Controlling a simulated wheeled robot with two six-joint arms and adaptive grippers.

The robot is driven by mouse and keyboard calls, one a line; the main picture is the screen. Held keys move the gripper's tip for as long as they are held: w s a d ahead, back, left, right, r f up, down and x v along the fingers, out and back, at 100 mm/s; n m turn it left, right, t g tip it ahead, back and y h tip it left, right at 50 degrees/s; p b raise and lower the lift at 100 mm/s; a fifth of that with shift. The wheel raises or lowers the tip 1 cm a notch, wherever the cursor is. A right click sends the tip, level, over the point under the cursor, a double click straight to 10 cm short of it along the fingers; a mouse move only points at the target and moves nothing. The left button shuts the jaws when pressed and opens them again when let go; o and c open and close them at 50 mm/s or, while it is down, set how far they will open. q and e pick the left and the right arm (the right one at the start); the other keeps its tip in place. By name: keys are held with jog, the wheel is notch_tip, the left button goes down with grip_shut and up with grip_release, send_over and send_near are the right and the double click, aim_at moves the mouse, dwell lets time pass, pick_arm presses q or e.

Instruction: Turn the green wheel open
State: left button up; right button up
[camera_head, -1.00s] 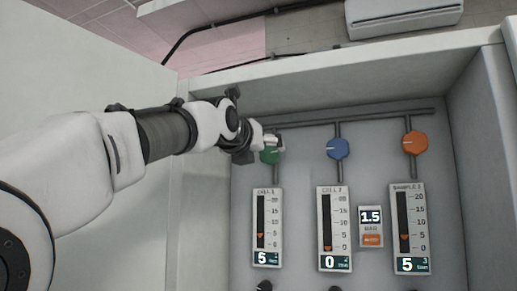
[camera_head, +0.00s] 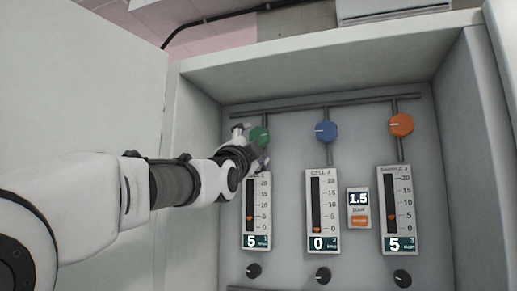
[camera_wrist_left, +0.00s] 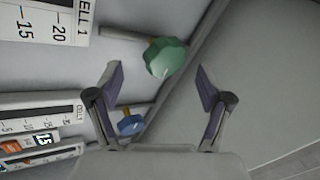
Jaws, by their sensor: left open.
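The green wheel (camera_head: 260,135) is a small faceted knob on a pipe above the CELL 1 gauge, at the left of the panel. My left gripper (camera_head: 252,148) is at its lower left, with the fingers open around its near side. In the left wrist view, the green wheel (camera_wrist_left: 165,58) shows beyond and between the open fingertips (camera_wrist_left: 160,80), and no clear contact shows. My right gripper is in no view.
A blue wheel (camera_head: 326,132) and an orange wheel (camera_head: 401,125) are to the right. Gauges hang below: CELL 1 (camera_head: 256,212) reads 5, CELL 2 (camera_head: 323,212) reads 0, the right one (camera_head: 397,210) reads 5. Black knobs sit lower. The cabinet's left wall (camera_head: 192,240) is close to my arm.

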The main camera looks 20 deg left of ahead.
aim_at(258, 138)
pick_arm(q)
jog(key=w+n+t+p, duration=0.1)
jog(key=n, duration=0.3)
jog(key=w+r+n+t+p, duration=0.1)
jog(key=n+p, duration=0.1)
jog(key=n, duration=0.3)
jog(key=w+r+n+t+p, duration=0.1)
jog(key=n, duration=0.3)
jog(key=shift+w+d+r+n+t, duration=0.1)
jog(key=shift+r+n+t, duration=0.1)
jog(key=shift+n+t, duration=0.15)
jog(key=shift+w+r+p, duration=0.15)
jog(key=shift+w+p, duration=0.3)
jog(key=shift+s, duration=0.1)
jog(key=c, duration=1.1)
jog(key=shift+h, duration=0.3)
jog(key=shift+c, duration=0.2)
